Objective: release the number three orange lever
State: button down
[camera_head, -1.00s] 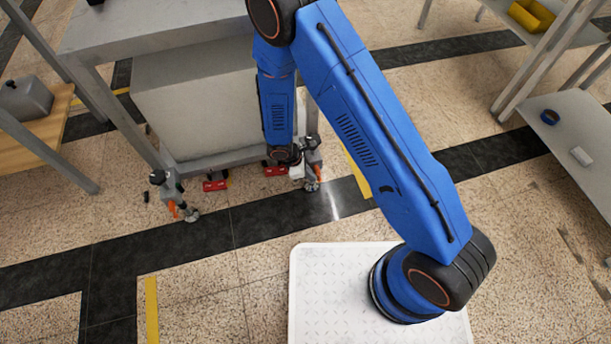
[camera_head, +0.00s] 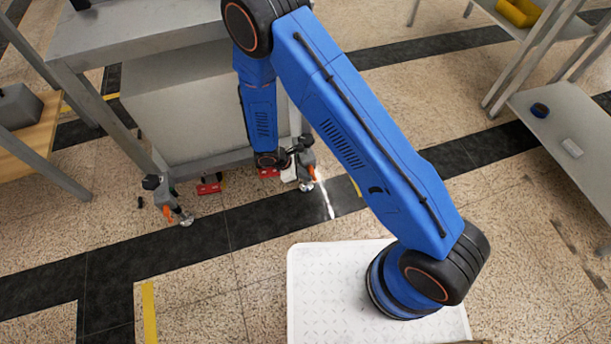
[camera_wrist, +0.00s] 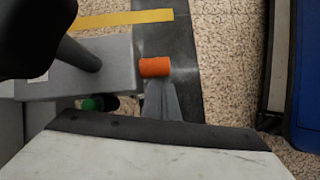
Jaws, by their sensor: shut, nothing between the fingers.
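One orange lever (camera_head: 312,172) is on the grey caster leg at the right front of the gantry. In the wrist view it is a short orange cylinder (camera_wrist: 155,67) beside a grey block, with a grey tapered piece just below it. Another orange lever (camera_head: 168,212) is on the left front caster leg. No number is readable on either. My gripper (camera_head: 289,173) is low, just left of the right leg, shut and empty. Its pale body fills the bottom of the wrist view. My fingertips are not clear, and I cannot tell whether they touch the lever.
The grey gantry table (camera_head: 130,38) with a large box body stands over the casters. Small red blocks (camera_head: 208,188) sit low between the legs. A grey shelf (camera_head: 560,125) stands at right, a wooden bench (camera_head: 30,150) at left. The front floor is open.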

jog(key=h, duration=0.1)
jog(key=d+h, duration=0.1)
jog(key=t+h, duration=0.1)
jog(key=h, duration=0.1)
jog(key=shift+w+d+f, duration=0.2)
jog(key=shift+f, duration=0.15)
dwell(0.7)
jog(key=shift+r, duration=0.75)
jog(key=v, duration=1.7)
jog(key=shift+a, duration=0.25)
jog(key=shift+s+f, duration=0.1)
